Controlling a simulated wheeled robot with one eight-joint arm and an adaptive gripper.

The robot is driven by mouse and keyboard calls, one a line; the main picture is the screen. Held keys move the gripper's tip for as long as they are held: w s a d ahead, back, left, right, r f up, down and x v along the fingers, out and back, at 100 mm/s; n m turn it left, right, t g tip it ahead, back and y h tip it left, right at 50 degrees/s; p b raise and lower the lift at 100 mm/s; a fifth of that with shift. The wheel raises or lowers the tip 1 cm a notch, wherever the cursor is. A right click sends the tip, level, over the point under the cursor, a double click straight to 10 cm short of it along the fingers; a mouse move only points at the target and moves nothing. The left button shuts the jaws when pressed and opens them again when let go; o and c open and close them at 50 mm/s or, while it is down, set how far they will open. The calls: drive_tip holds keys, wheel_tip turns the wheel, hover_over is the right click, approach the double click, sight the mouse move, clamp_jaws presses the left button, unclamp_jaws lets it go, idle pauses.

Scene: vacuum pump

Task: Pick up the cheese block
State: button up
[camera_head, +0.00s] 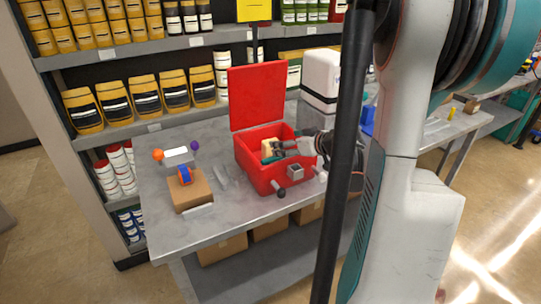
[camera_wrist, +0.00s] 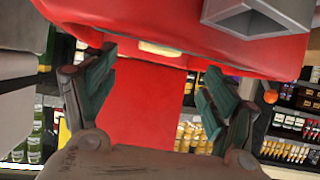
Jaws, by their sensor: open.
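The cheese block appears as a small pale yellow piece (camera_head: 269,145) inside the open red box (camera_head: 262,182) on the grey table. In the wrist view a pale yellow strip of it (camera_wrist: 160,49) shows at the box's edge, between and beyond my fingertips; most of it is hidden. My gripper (camera_head: 272,153) reaches into the box from the right, close to the pale piece. In the wrist view my gripper (camera_wrist: 162,66) has its two green-padded fingers wide apart, with nothing held between them. Whether a finger touches the block cannot be told.
The box's red lid (camera_head: 257,95) stands upright behind it. A grey square fitting (camera_head: 295,171) sticks out of its front. A cardboard box (camera_head: 190,190) with a blue item stands to the left, and a white machine (camera_head: 320,78) behind. The table's front left is clear.

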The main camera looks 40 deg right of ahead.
drive_tip(key=b+x, duration=0.3)
drive_tip(key=x, duration=0.4)
drive_tip(key=shift+w+f, duration=0.15)
drive_tip(key=shift+w, duration=0.1)
drive_tip(key=c, duration=1.8)
drive_tip(key=shift+o, duration=0.2)
